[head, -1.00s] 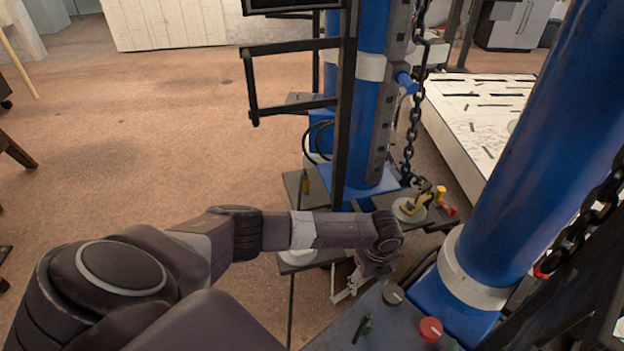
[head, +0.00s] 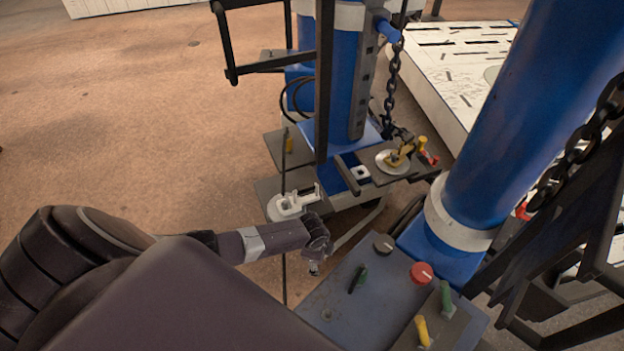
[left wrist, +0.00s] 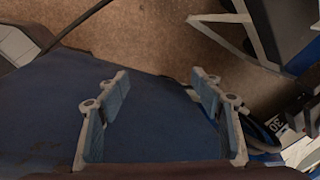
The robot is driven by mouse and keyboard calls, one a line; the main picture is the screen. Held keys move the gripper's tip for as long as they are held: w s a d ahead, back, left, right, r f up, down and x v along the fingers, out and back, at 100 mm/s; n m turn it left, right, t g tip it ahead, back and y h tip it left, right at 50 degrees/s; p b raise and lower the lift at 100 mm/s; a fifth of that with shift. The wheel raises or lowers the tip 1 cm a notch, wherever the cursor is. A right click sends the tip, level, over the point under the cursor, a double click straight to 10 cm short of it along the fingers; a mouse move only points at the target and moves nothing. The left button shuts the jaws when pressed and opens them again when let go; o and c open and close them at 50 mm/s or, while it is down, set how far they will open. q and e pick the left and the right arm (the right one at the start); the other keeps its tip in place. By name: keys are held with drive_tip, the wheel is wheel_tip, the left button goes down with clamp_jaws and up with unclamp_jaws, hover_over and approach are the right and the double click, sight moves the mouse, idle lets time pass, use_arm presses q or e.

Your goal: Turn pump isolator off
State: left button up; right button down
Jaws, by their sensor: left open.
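A blue-grey control panel (head: 333,305) is at the lower centre of the head view. It carries a black round knob (head: 383,243), a dark turn handle with a green part (head: 357,278), a red round knob (head: 421,273), a green lever (head: 445,297) and a yellow lever (head: 422,330). I cannot tell which one is the pump isolator. My left gripper (head: 314,267) is just left of the panel's far left edge, partly hidden by its wrist. In the left wrist view its fingers (left wrist: 160,108) are apart and empty over a plain blue-grey surface. My right gripper is not in view.
A thick blue post (head: 515,140) with a pale band stands right of the panel. Beyond are a second blue column (head: 345,75), a hanging chain (head: 393,75) and a small shelf with a yellow-handled valve (head: 398,158). Open floor (head: 130,110) lies to the left.

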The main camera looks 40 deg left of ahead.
use_arm(q)
drive_tip(key=shift+s+a+f+n, duration=0.25)
drive_tip(key=shift+s+a+f, duration=0.05)
drive_tip(key=shift+s+f, duration=0.2)
drive_tip(key=shift+s+a+f+n, duration=0.25)
drive_tip(key=shift+s+f, duration=0.2)
drive_tip(key=shift+f, duration=0.05)
